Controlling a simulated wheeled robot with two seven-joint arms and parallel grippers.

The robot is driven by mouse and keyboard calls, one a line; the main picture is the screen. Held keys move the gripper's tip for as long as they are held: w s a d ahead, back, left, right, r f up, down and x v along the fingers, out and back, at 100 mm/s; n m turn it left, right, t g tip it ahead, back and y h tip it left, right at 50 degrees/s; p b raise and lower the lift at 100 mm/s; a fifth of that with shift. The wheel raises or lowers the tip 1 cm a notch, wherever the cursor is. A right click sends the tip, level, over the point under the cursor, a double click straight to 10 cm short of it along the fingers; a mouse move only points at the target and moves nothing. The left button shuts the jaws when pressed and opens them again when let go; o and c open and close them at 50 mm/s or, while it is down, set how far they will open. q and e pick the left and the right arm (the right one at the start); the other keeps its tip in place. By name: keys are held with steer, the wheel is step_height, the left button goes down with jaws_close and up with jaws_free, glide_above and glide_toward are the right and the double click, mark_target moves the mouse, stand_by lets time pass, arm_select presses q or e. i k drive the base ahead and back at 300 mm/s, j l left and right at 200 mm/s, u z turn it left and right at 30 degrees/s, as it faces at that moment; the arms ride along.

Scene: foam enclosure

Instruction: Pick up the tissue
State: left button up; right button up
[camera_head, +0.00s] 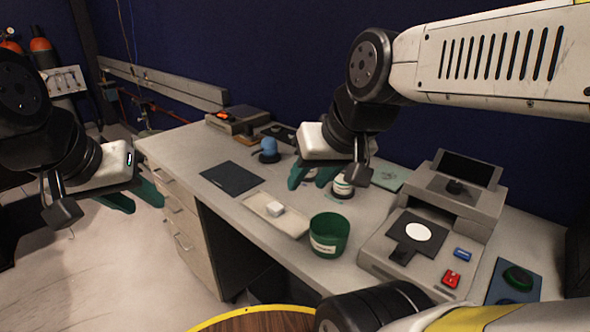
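A small white block (275,209), possibly the tissue, lies on a shallow cream tray (258,203) near the front edge of the desk. I cannot tell its material. My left gripper (136,202) has green fingers spread apart. It is empty and hangs over the floor, left of the desk. My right gripper (310,182) is above the desk, up and to the right of the tray. Its green fingers are apart with nothing visible between them.
A green bin (328,235) stands right of the tray, and a white labelled container (343,188) is behind it. A dark mat (231,178) lies left of the tray on the desk (190,155). A grey machine (418,240) fills the desk's right side. A blue object (268,148) stands at the back.

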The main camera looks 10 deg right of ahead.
mark_target(274, 208)
steer(key=i+j+z, duration=0.1)
steer(key=j+z, duration=0.25)
steer(key=j, duration=0.3)
steer(key=j+z, duration=0.4)
steer(key=j, duration=0.3)
